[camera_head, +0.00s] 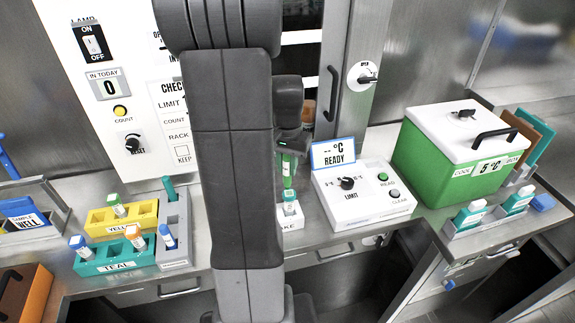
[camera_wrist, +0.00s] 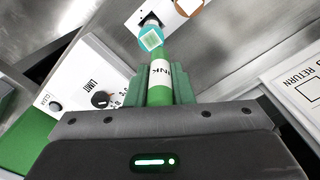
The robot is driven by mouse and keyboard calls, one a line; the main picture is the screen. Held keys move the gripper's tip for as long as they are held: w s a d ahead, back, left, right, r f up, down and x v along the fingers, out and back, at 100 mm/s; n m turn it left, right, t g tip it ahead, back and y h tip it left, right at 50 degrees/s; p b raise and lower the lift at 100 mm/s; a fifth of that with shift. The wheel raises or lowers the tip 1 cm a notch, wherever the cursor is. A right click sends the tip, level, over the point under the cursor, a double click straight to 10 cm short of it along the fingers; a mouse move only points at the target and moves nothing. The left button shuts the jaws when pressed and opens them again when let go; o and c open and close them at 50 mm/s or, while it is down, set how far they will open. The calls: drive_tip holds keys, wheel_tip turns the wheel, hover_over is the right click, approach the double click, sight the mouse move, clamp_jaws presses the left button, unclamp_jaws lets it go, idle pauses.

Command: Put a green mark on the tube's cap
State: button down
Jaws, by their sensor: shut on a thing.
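My gripper (camera_wrist: 160,98) is shut on a green marker (camera_wrist: 160,72) with a white band reading "INK". In the head view the marker (camera_head: 288,165) hangs below my gripper, pointing down. In the wrist view a teal-rimmed cap (camera_wrist: 150,39) with a pale green patterned top lies at the marker's far end. I cannot tell whether the marker tip touches the cap.
Left are a yellow rack (camera_head: 92,230), a teal rack (camera_head: 96,267) and a grey rack (camera_head: 178,257) with capped tubes. Right are a white "READY" device (camera_head: 365,207) and a green cool box (camera_head: 425,165). My arm covers the bench centre.

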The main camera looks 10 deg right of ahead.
drive_tip(key=shift+r+p, duration=2.25)
drive_tip(key=shift+r, duration=0.75)
drive_tip(key=shift+r+p, duration=1.3)
drive_tip(key=shift+r, duration=0.25)
